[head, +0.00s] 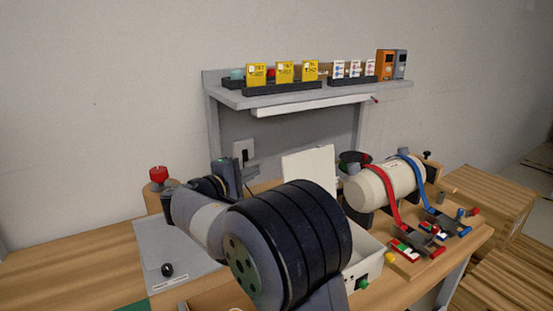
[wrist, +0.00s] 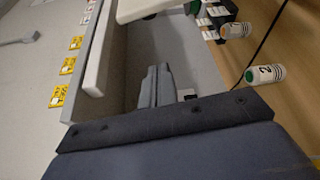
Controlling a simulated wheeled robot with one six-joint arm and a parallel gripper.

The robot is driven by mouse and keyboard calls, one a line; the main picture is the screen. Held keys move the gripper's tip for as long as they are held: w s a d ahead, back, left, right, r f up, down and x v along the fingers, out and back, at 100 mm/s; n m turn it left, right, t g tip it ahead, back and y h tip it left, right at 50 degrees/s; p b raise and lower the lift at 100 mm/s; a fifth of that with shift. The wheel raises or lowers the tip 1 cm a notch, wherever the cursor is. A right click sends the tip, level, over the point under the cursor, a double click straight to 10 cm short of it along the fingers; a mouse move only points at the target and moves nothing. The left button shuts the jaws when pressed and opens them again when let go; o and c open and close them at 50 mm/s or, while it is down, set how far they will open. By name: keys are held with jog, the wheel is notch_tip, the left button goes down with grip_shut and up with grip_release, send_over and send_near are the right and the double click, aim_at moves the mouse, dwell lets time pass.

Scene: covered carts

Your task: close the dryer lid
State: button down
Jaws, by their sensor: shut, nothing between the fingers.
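The dryer appears to be the white box (head: 362,262) with a green knob on its front, right of my arm in the head view. Its pale lid (head: 308,168) stands raised, almost upright, at the box's back; my arm hides the lower part of the lid and much of the box. In the wrist view my gripper (wrist: 157,75) is shut and empty, its grey fingers together. A white panel edge (wrist: 150,9) beyond the fingertips may be the lid; it looks apart from them. In the head view the gripper is mostly hidden behind my wrist.
A cream cylinder (head: 382,187) with red and blue straps stands right of the lid. A grey shelf (head: 235,98) with yellow cards is behind. A red-topped item (head: 158,178) stands left. White bottles (wrist: 265,74) show in the wrist view. The left bench is fairly clear.

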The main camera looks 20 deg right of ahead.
aim_at(283, 164)
jog(key=r+p+x, duration=0.1)
jog(key=p+x, duration=0.1)
jog(key=x, duration=0.9)
jog(key=shift+s+d+p, duration=0.1)
jog(key=shift+s+p, duration=0.25)
jog(key=shift+s, duration=1.6)
jog(key=shift+s+f+b, duration=0.1)
jog(key=shift+f+b, duration=0.05)
jog(key=shift+b, duration=0.35)
